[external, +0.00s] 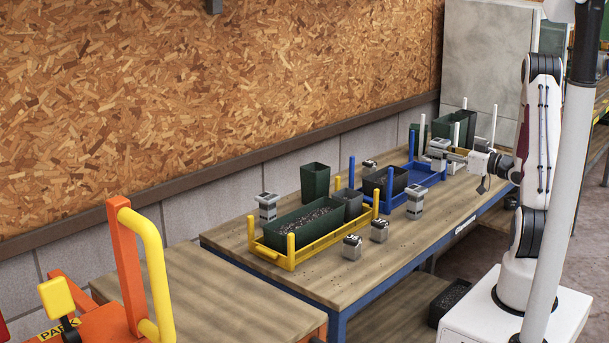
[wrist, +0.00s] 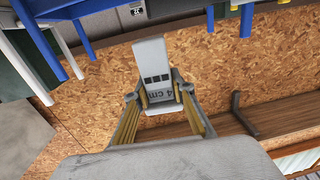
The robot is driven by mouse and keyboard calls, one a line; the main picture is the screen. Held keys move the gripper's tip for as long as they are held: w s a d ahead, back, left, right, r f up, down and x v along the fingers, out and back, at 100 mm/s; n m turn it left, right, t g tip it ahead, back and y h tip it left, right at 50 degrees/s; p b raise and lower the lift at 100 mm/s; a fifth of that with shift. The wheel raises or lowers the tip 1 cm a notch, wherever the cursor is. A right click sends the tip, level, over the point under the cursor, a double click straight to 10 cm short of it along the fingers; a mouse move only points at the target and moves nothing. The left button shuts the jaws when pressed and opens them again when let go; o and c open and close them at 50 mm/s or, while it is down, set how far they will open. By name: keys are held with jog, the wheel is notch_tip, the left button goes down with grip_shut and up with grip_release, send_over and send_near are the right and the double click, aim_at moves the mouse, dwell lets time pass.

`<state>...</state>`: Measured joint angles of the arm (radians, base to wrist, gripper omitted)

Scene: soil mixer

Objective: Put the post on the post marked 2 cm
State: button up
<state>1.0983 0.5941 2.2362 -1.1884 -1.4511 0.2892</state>
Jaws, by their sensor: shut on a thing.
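My gripper (wrist: 157,103) is shut on a grey post (wrist: 153,70) whose face reads "4 cm". In the external view my gripper (external: 452,157) holds this post (external: 438,148) above the far end of the table, near the blue rack. Other grey posts stand on the table: one left of the yellow rack (external: 267,208) and one right of the middle (external: 415,202). Shorter grey blocks stand at the front (external: 351,247), beside it (external: 379,230), and behind the dark pots (external: 369,166). Their marks are too small to read, so I cannot tell which is the 2 cm post.
A yellow rack (external: 292,263) holds a long green planter (external: 308,222) of dark soil. A blue rack (external: 430,179) with upright pegs holds a dark pot (external: 398,180). A green pot (external: 315,180) stands behind. The table's front right is clear.

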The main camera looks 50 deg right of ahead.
jog(key=w+a+r+n+y, duration=0.1)
jog(key=a+r+y, duration=0.1)
jog(key=a+r, duration=0.35)
notch_tip(320, 180, up, 3)
jog(key=n+g+y, duration=0.1)
jog(key=n+y, duration=0.2)
jog(key=y, duration=0.1)
send_over(417, 188)
jog(key=shift+r, duration=0.2)
jog(key=shift+f, duration=0.1)
jog(key=shift+f, duration=2.85)
jog(key=shift+f, duration=0.15)
jog(key=shift+f, duration=1.95)
jog(key=shift+f, duration=0.1)
